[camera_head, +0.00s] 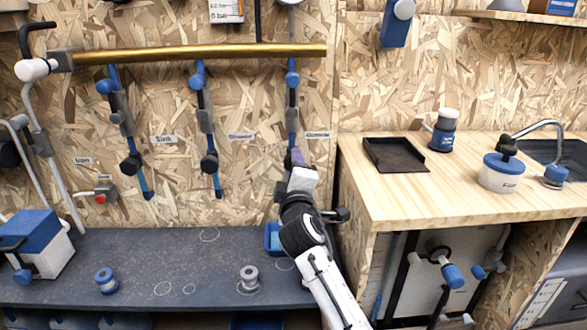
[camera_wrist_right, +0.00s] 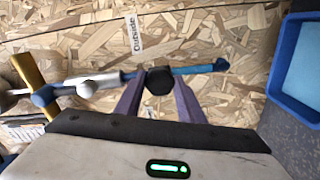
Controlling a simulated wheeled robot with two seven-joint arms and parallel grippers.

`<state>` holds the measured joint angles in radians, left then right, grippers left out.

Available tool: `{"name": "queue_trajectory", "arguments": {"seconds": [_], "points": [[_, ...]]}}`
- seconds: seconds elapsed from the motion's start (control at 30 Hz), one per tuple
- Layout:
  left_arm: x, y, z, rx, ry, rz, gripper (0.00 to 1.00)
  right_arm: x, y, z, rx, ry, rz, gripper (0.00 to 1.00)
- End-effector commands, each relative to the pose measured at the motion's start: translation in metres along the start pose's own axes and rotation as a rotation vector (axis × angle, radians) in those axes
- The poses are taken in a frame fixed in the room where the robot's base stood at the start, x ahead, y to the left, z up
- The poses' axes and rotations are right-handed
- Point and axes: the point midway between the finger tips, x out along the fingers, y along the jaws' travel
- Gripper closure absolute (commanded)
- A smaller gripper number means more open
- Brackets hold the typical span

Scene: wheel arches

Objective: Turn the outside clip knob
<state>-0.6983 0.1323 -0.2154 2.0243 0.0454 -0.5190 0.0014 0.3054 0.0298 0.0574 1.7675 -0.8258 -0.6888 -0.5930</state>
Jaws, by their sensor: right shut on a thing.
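The outside clip (camera_head: 292,105) is the rightmost of three blue and grey clips hanging from a gold bar (camera_head: 200,53). Its black round knob (camera_wrist_right: 158,80) shows in the right wrist view, with a blue rod end (camera_wrist_right: 200,69) beyond it. A label (camera_wrist_right: 133,35) reading "Outside" is on the wall beside the clip. My right gripper (camera_head: 294,158) is at the clip's lower part; in the wrist view its purple fingers (camera_wrist_right: 158,93) are shut on the knob, one on each side. In the head view the gripper hides the knob. My left gripper is not in view.
The other two clips have black knobs (camera_head: 131,166) (camera_head: 210,163) to the left. A blue tray (camera_head: 273,238) lies below my right gripper on the dark bench (camera_head: 205,270). A wooden counter (camera_head: 440,195) stands close to the right of my right arm.

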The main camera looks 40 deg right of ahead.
Motion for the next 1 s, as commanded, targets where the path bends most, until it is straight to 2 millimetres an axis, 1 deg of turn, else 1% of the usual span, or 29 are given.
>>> {"name": "queue_trajectory", "arguments": {"seconds": [0.2,0.63,0.67,0.73,0.77,1.0], "points": [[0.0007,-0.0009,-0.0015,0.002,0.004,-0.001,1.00,-0.0001,-0.0005,0.0001,0.042,-0.001,-0.001,0.87],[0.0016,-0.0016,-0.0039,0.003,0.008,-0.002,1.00,-0.0001,-0.0003,0.0000,0.050,0.000,-0.001,0.87],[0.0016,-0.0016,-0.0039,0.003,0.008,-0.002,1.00,-0.0001,-0.0003,-0.0001,0.050,0.000,-0.001,0.60],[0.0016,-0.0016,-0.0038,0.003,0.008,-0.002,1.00,0.0000,-0.0003,-0.0001,0.049,0.000,-0.001,0.48],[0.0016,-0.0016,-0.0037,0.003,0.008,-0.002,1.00,0.0000,-0.0002,-0.0001,0.049,0.000,-0.001,0.46],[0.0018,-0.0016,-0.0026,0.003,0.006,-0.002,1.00,-0.0002,-0.0001,-0.0001,0.047,0.000,0.000,0.46]]}}
